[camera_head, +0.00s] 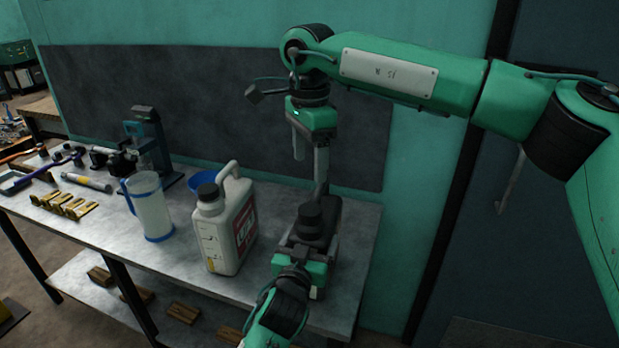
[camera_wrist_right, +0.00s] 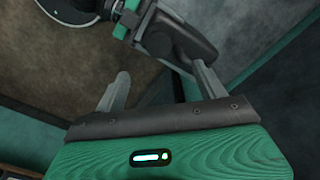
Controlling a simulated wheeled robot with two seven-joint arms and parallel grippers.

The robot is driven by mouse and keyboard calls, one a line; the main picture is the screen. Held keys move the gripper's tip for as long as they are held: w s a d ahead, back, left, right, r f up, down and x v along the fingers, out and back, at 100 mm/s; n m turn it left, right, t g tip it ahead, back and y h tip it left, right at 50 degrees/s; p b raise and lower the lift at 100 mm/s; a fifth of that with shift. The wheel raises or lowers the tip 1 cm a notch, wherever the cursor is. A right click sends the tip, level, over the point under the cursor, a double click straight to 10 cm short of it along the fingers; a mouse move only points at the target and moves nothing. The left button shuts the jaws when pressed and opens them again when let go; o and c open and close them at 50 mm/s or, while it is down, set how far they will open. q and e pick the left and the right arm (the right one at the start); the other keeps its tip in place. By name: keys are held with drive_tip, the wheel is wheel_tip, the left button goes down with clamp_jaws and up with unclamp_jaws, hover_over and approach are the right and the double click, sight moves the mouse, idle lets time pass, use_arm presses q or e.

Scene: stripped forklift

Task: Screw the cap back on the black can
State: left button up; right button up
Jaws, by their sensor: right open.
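A green wall with a dark panel (camera_head: 215,115) rises behind.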

drive_tip(key=shift+r, duration=0.5)
use_arm(q)
drive_tip(key=o, duration=1.8)
drive_tip(key=shift+c, duration=0.2)
drive_tip(key=b+v, duration=0.1)
drive_tip(key=v, duration=1.2)
drive_tip(key=shift+s+b, duration=0.3)
drive_tip(key=shift+s, duration=0.05)
use_arm(e)
drive_tip(key=shift+f, duration=0.8)
use_arm(q)
drive_tip(key=shift+a+f, duration=0.1)
